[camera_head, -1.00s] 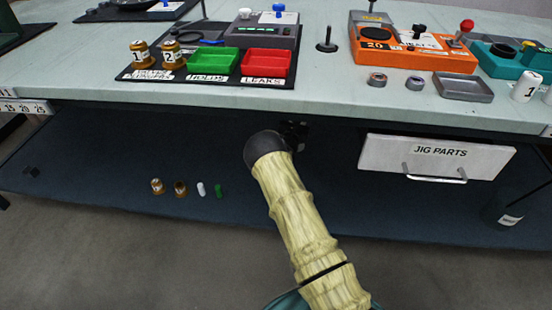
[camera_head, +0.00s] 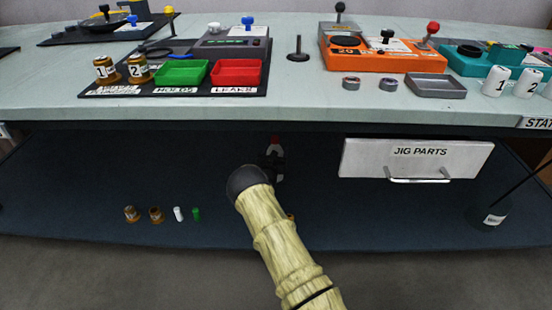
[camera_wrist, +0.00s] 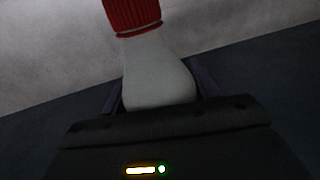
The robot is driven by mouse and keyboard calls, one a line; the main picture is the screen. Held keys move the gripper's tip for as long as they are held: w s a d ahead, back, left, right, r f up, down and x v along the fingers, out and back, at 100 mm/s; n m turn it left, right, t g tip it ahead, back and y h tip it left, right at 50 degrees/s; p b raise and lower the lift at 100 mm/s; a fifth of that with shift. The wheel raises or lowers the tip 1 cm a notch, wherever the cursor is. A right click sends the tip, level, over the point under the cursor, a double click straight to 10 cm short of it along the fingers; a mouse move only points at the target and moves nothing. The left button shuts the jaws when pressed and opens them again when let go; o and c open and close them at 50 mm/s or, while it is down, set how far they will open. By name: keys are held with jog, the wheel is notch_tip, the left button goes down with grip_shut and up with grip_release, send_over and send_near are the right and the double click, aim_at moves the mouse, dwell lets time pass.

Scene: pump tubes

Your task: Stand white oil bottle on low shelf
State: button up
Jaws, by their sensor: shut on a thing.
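The white oil bottle (camera_wrist: 158,75) with a ribbed red cap (camera_wrist: 132,14) fills the middle of the wrist view. My gripper (camera_wrist: 160,92) is shut on its body, with a dark finger at each side. In the head view my gripper (camera_head: 270,163) is under the bench top, partly hidden by my arm, and a bit of the red cap (camera_head: 276,141) shows above it. The low shelf (camera_head: 330,215) is the dark blue surface below the bench. I cannot tell whether the bottle's base touches it.
Two brown fittings (camera_head: 143,214), a white piece (camera_head: 178,213) and a green piece (camera_head: 196,213) stand on the shelf to the left. The JIG PARTS drawer (camera_head: 415,160) hangs right of my gripper.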

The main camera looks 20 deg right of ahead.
notch_tip(320, 180, down, 2)
jog(key=shift+f+b, duration=0.1)
jog(key=shift+b, duration=0.25)
jog(key=o, duration=1.2)
jog(key=shift+f, duration=0.15)
jog(key=shift+o, duration=0.2)
jog(key=shift+w, duration=0.1)
jog(key=p+v, duration=0.6)
jog(key=v, duration=0.6)
jog(key=shift+p, duration=0.35)
